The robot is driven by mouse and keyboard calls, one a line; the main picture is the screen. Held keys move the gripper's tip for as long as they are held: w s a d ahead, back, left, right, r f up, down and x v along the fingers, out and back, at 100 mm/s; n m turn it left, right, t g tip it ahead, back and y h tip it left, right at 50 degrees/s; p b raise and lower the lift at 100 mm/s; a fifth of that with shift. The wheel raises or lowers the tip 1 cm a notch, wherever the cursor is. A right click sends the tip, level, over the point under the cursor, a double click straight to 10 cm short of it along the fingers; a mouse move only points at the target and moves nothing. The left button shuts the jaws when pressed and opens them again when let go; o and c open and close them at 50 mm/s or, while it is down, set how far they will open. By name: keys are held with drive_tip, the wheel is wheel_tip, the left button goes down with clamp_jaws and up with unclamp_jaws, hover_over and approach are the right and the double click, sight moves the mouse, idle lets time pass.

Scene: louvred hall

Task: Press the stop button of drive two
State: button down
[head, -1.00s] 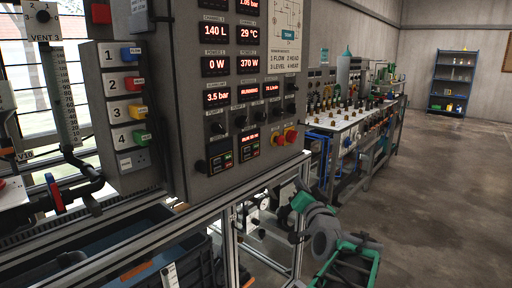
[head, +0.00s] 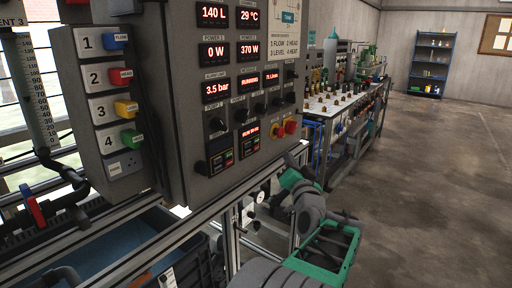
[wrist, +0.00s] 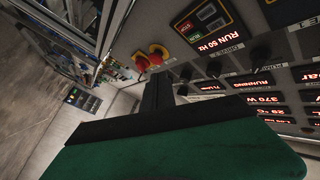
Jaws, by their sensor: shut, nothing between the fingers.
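Two small drive units sit low on the grey control panel (head: 180,85). The right one (head: 250,139) has a lit red readout and small red and green keys. The left one (head: 219,158) sits lower beside it. I see no contact; the exact gap is unclear.
Red mushroom buttons on yellow bases (head: 284,130) sit right of the drives, also near my fingertips in the wrist view (wrist: 150,59). Black knobs (wrist: 214,69) line the panel. A bench (head: 345,108) stands behind; open floor lies to the right (head: 440,190).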

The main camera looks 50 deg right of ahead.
sight(256, 148)
drive_tip(key=w+p, duration=0.4)
drive_tip(key=w, duration=0.4)
drive_tip(key=shift+a, duration=0.4)
drive_tip(key=shift+w, duration=0.1)
idle(1.4)
drive_tip(key=shift+w, duration=0.3)
drive_tip(key=shift+w+a, duration=0.1)
drive_tip(key=shift+w, duration=0.3)
idle(0.4)
drive_tip(key=shift+s, duration=0.1)
drive_tip(key=shift+s+b, duration=0.7)
drive_tip(key=shift+b, duration=0.05)
